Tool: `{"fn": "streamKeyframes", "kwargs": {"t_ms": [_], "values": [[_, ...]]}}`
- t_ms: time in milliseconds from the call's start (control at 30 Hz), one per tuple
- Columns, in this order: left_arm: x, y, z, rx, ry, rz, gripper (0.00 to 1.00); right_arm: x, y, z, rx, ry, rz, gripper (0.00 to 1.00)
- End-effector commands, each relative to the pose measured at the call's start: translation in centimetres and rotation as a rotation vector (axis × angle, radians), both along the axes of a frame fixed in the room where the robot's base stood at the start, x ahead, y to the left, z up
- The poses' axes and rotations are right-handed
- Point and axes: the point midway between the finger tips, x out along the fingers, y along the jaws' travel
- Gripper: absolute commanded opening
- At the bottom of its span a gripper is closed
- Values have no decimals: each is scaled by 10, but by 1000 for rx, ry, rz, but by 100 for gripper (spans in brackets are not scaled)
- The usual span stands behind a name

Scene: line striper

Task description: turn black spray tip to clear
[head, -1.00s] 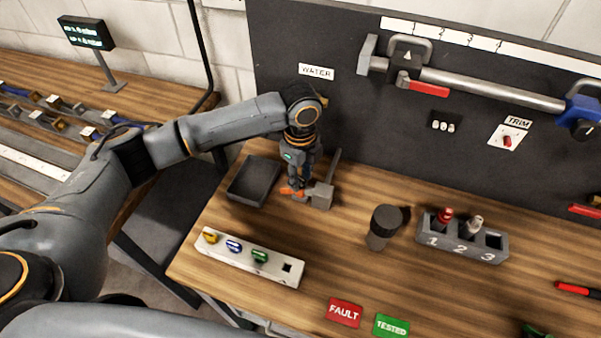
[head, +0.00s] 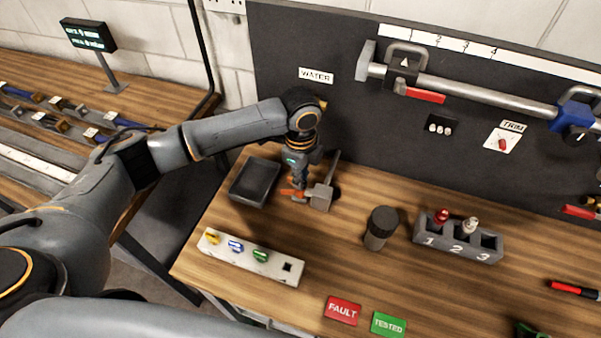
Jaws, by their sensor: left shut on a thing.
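My left gripper (head: 293,193) points down at the left side of a grey block (head: 321,197) on the bench, below the WATER label. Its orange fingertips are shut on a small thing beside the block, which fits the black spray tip. The fingers hide that thing, so I cannot make out its shape or which way it faces. A grey bar rises from the back of the block. My right gripper is out of view.
A dark empty tray (head: 233,190) is left of the gripper. A white rack (head: 215,251) in front holds yellow, blue and green tips and one empty square hole. A dark cylinder (head: 381,228) and a numbered grey holder (head: 428,251) stand to the right.

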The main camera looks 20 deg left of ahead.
Motion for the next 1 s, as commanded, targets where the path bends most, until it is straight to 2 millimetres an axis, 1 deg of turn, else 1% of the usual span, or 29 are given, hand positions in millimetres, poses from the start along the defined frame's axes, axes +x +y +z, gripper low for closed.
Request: {"fn": "streamKeyframes", "kwargs": {"t_ms": [33,367,733,767,800,867,900,1000], "values": [[0,0,3,0,0,19,0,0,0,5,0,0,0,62],[0,0,1,0,2,144,0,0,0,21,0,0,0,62],[0,0,-1,1,0,177,0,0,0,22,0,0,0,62],[0,0,-1,1,0,177,13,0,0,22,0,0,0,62],[0,0,-1,1,0,177,22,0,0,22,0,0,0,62],[0,0,-1,1,0,177,34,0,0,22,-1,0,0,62],[0,0,-1,1,1,177,36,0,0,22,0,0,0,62],[0,0,-1,1,0,177,36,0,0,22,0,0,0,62]]}}
